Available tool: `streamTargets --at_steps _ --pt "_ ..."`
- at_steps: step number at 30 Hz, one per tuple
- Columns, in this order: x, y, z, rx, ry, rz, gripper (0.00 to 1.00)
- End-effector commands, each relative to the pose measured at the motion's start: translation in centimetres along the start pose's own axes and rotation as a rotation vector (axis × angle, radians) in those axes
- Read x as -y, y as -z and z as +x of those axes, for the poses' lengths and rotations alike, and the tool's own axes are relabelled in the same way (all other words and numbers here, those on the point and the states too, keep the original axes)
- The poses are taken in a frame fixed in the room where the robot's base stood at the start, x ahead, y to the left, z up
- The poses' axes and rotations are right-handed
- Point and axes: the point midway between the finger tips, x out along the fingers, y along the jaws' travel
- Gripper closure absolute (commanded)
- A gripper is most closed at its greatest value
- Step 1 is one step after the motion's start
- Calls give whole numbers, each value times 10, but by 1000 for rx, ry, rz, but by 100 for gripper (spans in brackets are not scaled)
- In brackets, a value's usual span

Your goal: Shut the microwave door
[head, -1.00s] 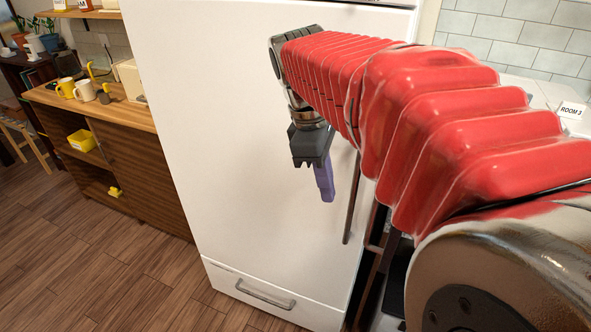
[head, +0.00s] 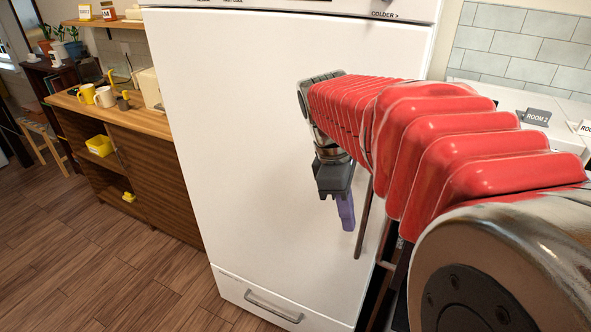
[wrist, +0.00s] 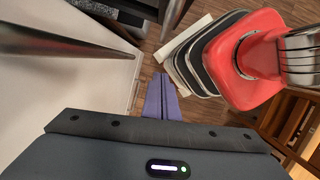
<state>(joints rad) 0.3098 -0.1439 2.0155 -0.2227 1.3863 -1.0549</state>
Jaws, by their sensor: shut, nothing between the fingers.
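No microwave or microwave door can be made out in either view. My gripper (head: 346,228) hangs pointing down in front of a tall white fridge door (head: 235,130) in the head view. Its purple fingers are together with nothing between them. The fingers also show in the wrist view (wrist: 160,82), over wood floor. I cannot tell the exact gap between my gripper and the fridge door.
A long dark handle (head: 364,222) runs down the fridge's right side, close to my gripper. A wooden cabinet (head: 150,170) with mugs on top stands at left. Wood floor (head: 90,270) is clear at front left.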

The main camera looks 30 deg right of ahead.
Motion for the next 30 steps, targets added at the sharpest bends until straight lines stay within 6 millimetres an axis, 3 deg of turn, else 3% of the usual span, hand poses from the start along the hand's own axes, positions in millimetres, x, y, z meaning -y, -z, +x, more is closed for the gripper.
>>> streamTargets --at_steps 10,19,30 --pt "0 -2 54 0 2 2 100" --pt "0 -33 59 0 0 4 100" --pt "0 -39 60 0 0 1 100"
